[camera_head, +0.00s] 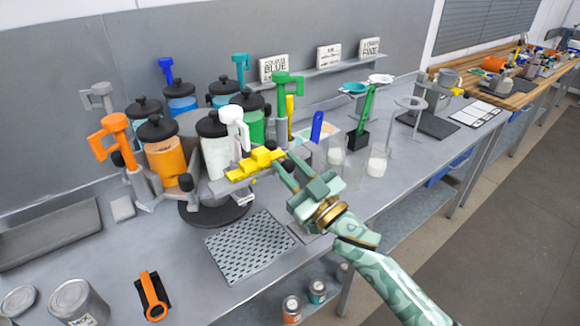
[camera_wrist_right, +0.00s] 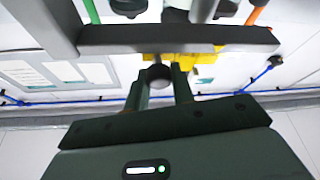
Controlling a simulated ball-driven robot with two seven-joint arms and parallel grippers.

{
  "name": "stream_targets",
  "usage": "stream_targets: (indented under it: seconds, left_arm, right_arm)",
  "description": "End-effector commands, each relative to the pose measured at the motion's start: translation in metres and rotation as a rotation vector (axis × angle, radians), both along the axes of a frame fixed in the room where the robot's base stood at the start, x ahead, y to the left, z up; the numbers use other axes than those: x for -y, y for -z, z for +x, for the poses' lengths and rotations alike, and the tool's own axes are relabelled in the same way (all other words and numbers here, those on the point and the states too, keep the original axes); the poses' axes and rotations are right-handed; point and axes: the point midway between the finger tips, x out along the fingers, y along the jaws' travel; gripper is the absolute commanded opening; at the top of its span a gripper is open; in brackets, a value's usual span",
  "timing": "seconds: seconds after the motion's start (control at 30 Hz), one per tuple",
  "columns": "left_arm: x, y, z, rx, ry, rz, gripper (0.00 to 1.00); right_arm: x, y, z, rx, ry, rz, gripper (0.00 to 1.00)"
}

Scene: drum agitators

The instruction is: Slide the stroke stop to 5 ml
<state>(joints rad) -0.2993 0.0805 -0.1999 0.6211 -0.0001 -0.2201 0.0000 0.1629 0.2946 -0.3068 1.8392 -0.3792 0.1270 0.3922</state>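The yellow stepped stroke stop (camera_head: 256,163) sits on a grey arm in front of the clear-white drum (camera_head: 217,155) on the agitator carousel. In the right wrist view yellow parts (camera_wrist_right: 180,58) show behind a grey bar (camera_wrist_right: 180,38). My right gripper (camera_head: 288,170) is at the right end of the yellow piece, its two fingers apart. In the right wrist view the fingers (camera_wrist_right: 158,85) stand on either side of a dark round knob (camera_wrist_right: 157,74); I see no clear grip on it. Scale marks are too small to read. My left gripper is not in view.
An orange drum (camera_head: 166,158) and other coloured drums with pump handles surround the carousel. A perforated grey mat (camera_head: 249,247) lies in front. Cans (camera_head: 78,303) are at front left.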

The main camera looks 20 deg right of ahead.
Motion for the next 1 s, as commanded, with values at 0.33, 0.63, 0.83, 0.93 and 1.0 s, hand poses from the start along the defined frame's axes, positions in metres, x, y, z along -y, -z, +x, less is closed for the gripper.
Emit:
stream_targets:
  seconds: [0.33,0.63,0.83,0.93,1.0]
  left_arm:
    - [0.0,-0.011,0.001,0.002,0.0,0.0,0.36]
    - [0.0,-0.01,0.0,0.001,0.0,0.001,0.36]
    - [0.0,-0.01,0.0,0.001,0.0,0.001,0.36]
    - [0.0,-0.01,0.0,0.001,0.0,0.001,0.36]
    - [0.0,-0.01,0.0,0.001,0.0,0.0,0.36]
  right_arm:
    - [-0.032,-0.001,-0.012,-0.002,-0.001,0.002,0.0]
    - [-0.034,0.001,-0.013,-0.002,-0.004,0.001,0.38]
    - [-0.033,0.001,-0.012,-0.001,-0.001,0.0,0.46]
    - [-0.032,0.001,-0.012,-0.001,-0.001,0.0,0.46]
    - [-0.031,0.002,-0.015,-0.001,-0.001,0.0,0.46]
